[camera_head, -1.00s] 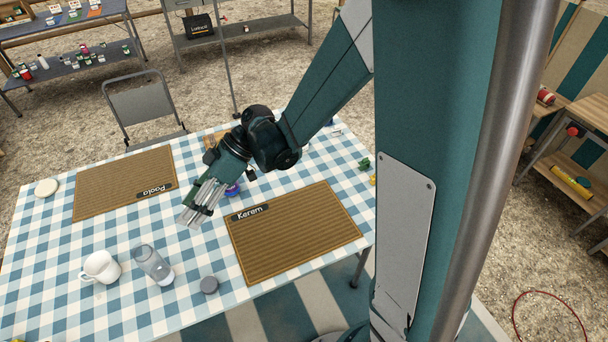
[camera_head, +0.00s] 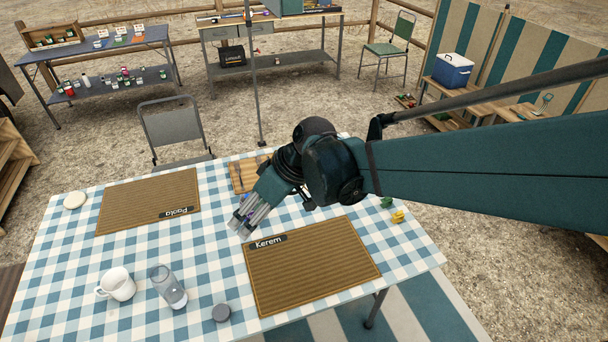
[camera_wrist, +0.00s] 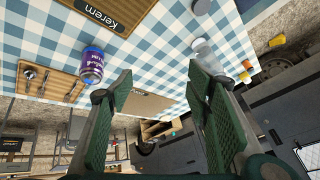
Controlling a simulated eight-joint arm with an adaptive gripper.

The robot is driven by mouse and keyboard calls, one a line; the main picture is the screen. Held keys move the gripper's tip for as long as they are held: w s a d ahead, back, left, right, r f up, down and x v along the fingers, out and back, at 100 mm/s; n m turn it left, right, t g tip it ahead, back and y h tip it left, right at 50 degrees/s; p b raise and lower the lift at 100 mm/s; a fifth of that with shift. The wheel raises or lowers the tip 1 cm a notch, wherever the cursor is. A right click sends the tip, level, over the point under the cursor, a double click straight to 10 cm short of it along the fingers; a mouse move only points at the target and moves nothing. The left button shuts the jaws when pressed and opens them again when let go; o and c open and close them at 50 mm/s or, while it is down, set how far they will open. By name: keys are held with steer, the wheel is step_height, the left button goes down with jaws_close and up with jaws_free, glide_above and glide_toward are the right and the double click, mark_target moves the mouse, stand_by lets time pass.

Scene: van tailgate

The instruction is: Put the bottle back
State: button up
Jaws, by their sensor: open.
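A purple bottle with pale lettering (camera_wrist: 91,66) stands on the checked tablecloth beside a wooden board with cutlery (camera_wrist: 47,82). In the head view only a bit of purple (camera_head: 243,197) shows behind my gripper (camera_head: 241,227), which hangs over the table near the label corner of the Kerem mat (camera_head: 312,265). In the wrist view my gripper (camera_wrist: 167,85) is open and empty, its two green fingers wide apart. The bottle is outside the jaws, left of the left finger. A clear glass (camera_head: 168,287) stands near the front edge.
A white mug (camera_head: 117,284) and a grey disc (camera_head: 221,313) flank the glass. The Paola mat (camera_head: 150,203) lies at left. Small yellow and green things (camera_head: 398,216) lie at the right edge. A shelf table (camera_head: 110,72) with several small containers stands behind. A chair (camera_head: 173,125) stands at the back edge.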

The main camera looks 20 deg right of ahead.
steer(key=s+d+r+m+t+h, duration=0.2)
steer(key=s+d+r+m+h, duration=0.1)
steer(key=d, duration=0.5)
steer(key=s+d+r+m+t+h, duration=0.2)
steer(key=s+d+m, duration=0.3)
steer(key=d, duration=0.3)
steer(key=shift+s+d+r+h, duration=0.15)
steer(key=shift+s+r+h, duration=0.25)
steer(key=shift+s+r, duration=0.3)
